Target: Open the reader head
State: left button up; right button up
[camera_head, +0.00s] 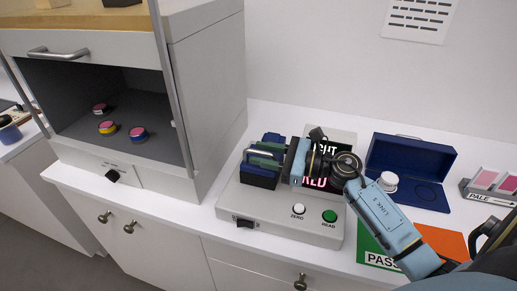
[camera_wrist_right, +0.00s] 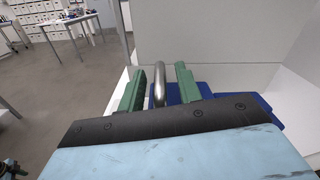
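The reader (camera_head: 290,222) is a light grey box on the white counter, with a dark blue reader head (camera_head: 258,181) at its back left. A metal bar handle stands on the head; it shows in the right wrist view (camera_wrist_right: 159,86). My right gripper (camera_head: 266,156) is at the head, with its green fingers on either side of the handle. In the right wrist view the gripper (camera_wrist_right: 158,88) is open, with narrow gaps between handle and fingers. The head appears down, partly hidden by the gripper. My left gripper is not in view.
The reader has a white ZERO button (camera_head: 299,209), a green HEAD button (camera_head: 329,216) and a half-hidden screen (camera_head: 322,146). An open blue case (camera_head: 411,161) and a green-orange mat (camera_head: 380,250) lie right. An open-fronted cabinet (camera_head: 205,90) with several jars stands left.

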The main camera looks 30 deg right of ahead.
jog(key=shift+x, duration=0.8)
grip_shut()
